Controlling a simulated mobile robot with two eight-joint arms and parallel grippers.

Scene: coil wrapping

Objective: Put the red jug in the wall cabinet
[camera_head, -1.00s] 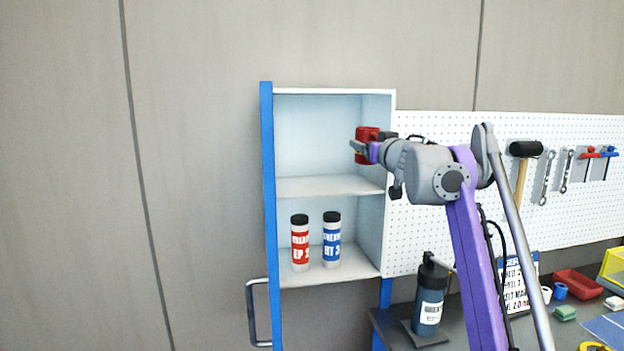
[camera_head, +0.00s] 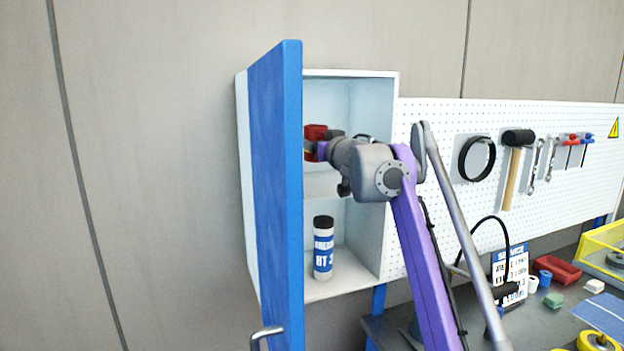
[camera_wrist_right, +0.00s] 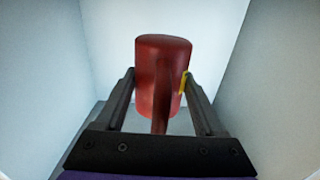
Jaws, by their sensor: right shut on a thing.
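The red jug (camera_head: 315,134) is at the upper compartment of the wall cabinet (camera_head: 350,73), partly hidden by my right gripper (camera_head: 312,150). In the right wrist view the jug (camera_wrist_right: 163,75) stands upright between the two fingers of my right gripper (camera_wrist_right: 160,100), which is shut on it, with pale cabinet walls around. I cannot tell whether the jug touches the shelf (camera_head: 325,184). The blue cabinet door (camera_head: 277,190) stands open at the left and covers part of the cabinet. My left gripper is not in view.
A blue-labelled bottle (camera_head: 323,248) stands in the lower compartment. A white pegboard (camera_head: 440,130) with a mallet (camera_head: 514,165) and other tools is on the right. Below it is a workbench with a red bin (camera_head: 557,269) and several small items.

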